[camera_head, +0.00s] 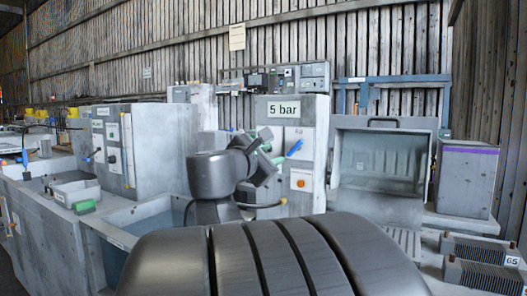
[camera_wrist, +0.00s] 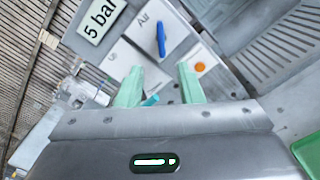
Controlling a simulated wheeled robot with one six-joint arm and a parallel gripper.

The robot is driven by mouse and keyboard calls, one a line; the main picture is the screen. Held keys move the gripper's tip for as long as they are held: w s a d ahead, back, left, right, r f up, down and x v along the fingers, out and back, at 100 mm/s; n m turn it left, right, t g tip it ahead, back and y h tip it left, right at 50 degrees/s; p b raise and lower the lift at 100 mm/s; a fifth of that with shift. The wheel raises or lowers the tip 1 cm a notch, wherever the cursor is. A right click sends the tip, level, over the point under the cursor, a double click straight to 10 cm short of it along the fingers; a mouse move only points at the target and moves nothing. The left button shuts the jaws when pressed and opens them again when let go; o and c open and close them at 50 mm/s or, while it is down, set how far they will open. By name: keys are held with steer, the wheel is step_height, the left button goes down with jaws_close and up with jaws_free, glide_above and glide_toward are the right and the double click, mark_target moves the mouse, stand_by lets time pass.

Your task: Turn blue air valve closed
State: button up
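The blue air valve handle (camera_wrist: 161,38) sits on a white panel marked "Air" in the wrist view, slanting only slightly from the picture's upright. In the head view the blue handle (camera_head: 295,147) is tilted on the front of the "5 bar" cabinet (camera_head: 314,143). My gripper (camera_wrist: 161,84) has two pale green fingers, apart, with the air handle beyond their tips and not between them. In the head view my gripper (camera_head: 268,150) is left of the handle. A short teal-blue piece (camera_wrist: 151,100) shows between the fingers, partly hidden; I cannot tell what it is.
An orange round knob (camera_wrist: 200,67) is close to the right fingertip; it also shows on the cabinet in the head view (camera_head: 300,183). A "5 bar" sign (camera_wrist: 101,17) is above left. A grey hooded basin (camera_head: 380,165) stands right of the cabinet, with ribbed blocks (camera_head: 484,276) farther right.

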mark_target(295, 148)
steer(key=x, duration=1.3)
steer(key=shift+w+d+b, duration=0.1)
steer(key=shift+d+b, duration=0.1)
steer(key=shift+b, duration=0.1)
steer(key=shift+c, duration=0.4)
jaws_close()
